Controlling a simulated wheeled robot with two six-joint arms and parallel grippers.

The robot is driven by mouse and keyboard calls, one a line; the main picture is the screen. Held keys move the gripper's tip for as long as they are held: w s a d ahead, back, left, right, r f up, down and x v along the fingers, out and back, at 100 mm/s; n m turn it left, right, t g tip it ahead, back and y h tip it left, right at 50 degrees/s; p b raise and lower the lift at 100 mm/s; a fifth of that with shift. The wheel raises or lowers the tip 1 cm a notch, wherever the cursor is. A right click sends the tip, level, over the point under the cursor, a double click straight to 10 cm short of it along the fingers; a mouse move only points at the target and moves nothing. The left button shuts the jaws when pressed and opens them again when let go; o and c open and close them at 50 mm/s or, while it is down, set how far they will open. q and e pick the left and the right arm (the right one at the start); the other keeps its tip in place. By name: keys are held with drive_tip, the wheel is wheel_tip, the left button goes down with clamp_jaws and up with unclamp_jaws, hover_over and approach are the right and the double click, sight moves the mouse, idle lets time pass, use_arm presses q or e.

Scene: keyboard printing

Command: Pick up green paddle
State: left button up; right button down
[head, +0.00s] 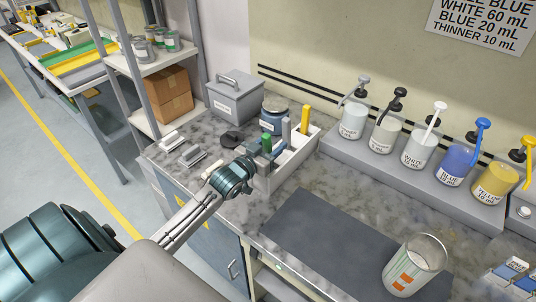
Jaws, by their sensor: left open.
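The green paddle (266,143) stands upright in a white divided bin (301,150) on the counter; only its upper part shows. A grey paddle (286,131) and a yellow paddle (305,119) stand in the same bin, to its right. My left gripper (262,158) is open at the left end of the bin, close to the green paddle. The gripper covers the paddle's lower part, and I cannot tell whether the fingers touch it. My right gripper is not in view.
A blue-grey jar (273,117) and a grey lidded box (235,98) stand behind the bin. Several pump bottles (417,150) line a grey ledge at right. A clear container (414,268) stands on a dark mat (335,238). Small clamp-like items (191,156) lie left.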

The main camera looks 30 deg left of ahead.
use_arm(q)
clamp_jaws()
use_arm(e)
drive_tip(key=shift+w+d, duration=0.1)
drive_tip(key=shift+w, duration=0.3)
